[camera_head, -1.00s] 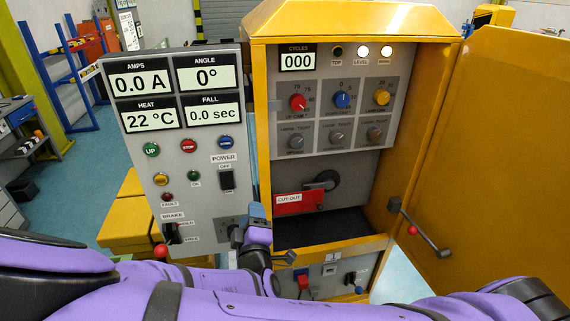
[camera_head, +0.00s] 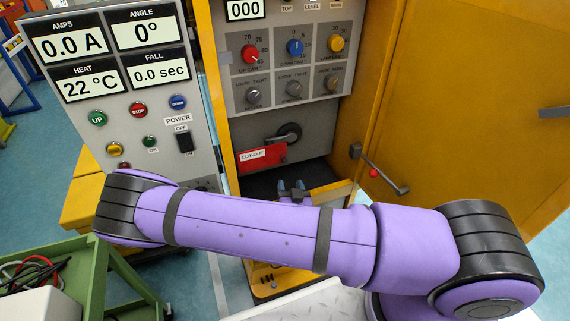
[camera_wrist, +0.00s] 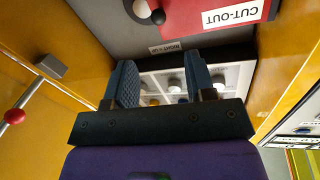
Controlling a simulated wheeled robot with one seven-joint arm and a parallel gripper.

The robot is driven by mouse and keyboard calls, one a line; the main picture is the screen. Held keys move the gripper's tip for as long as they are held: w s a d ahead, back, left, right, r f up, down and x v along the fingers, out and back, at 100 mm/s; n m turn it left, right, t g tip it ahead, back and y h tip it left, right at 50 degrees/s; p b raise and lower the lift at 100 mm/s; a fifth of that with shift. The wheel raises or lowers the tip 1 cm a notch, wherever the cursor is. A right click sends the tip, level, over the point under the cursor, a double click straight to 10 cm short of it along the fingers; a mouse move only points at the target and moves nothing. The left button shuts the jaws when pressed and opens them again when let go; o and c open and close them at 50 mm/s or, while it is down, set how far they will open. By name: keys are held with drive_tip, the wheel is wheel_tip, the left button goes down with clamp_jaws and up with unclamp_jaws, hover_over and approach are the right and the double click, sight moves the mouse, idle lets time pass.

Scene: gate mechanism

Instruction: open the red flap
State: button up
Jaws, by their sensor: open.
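The red flap (camera_head: 268,158), with a white CUT-OUT label, lies against the grey panel inside the yellow cabinet. It looks closed. In the wrist view the red flap (camera_wrist: 186,17) is at the top, partly cut off by the frame. My gripper (camera_head: 292,186) is in front of the cabinet opening, below and slightly right of the flap. In the wrist view my gripper (camera_wrist: 165,80) has its two blue fingers apart, with nothing between them. The fingers appear apart from the flap. My forearm hides the lower cabinet in the head view.
A black rotary handle (camera_head: 288,132) is just above the flap. The open yellow door (camera_head: 470,90) stands at right, with a red-knobbed rod (camera_head: 385,176) near the cabinet edge. The display panel (camera_head: 120,80) stands left. A green cart (camera_head: 75,275) is at lower left.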

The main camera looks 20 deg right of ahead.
sight(264, 161)
drive_tip(key=w+d, duration=0.2)
drive_tip(key=w, duration=0.8)
drive_tip(key=shift+w+d, duration=0.15)
drive_tip(key=shift+w, duration=0.15)
clamp_jaws()
